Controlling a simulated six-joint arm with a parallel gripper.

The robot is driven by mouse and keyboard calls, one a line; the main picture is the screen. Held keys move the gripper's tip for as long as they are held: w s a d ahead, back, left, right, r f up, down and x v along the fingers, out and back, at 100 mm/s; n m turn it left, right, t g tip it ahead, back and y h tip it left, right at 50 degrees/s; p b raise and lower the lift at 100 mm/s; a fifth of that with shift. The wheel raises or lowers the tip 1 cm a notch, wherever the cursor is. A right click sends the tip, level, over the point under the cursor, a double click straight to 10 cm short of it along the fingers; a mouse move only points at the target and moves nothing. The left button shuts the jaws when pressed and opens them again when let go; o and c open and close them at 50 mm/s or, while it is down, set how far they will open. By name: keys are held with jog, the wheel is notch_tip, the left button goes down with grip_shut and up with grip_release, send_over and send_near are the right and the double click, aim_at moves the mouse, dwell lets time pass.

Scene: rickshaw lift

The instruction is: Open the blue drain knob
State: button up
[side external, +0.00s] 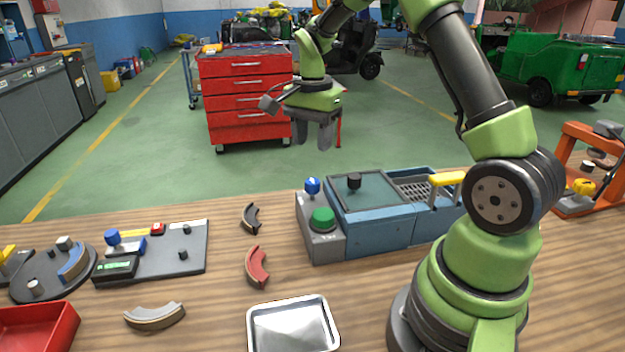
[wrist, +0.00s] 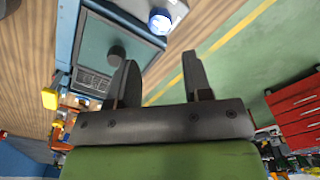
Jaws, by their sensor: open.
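A round blue knob (side external: 312,186) stands at the back of a grey control box (side external: 325,245), behind a large green button (side external: 322,218). In the wrist view the blue knob (wrist: 160,20) shows near the top, beyond my fingertips. My gripper (side external: 311,142) is open and empty, fingers pointing down, in the air above and apart from the blue knob. In the wrist view the two fingers (wrist: 158,64) are spread with nothing between them. A second blue knob (side external: 112,237) sits on a grey plate at the left, so the pictures alone do not label which is the drain knob.
A blue tank (side external: 375,222) with a black-knobbed lid (side external: 372,192) and a basket with a yellow handle (side external: 447,179) adjoins the control box. A metal tray (side external: 293,327), curved red (side external: 257,268) and black (side external: 251,218) pieces lie on the wooden table. The air around my gripper is clear.

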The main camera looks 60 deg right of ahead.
aim_at(313, 181)
notch_tip(313, 181, down, 10)
jog(key=shift+r, duration=0.1)
dwell(0.4)
jog(key=c, duration=0.7)
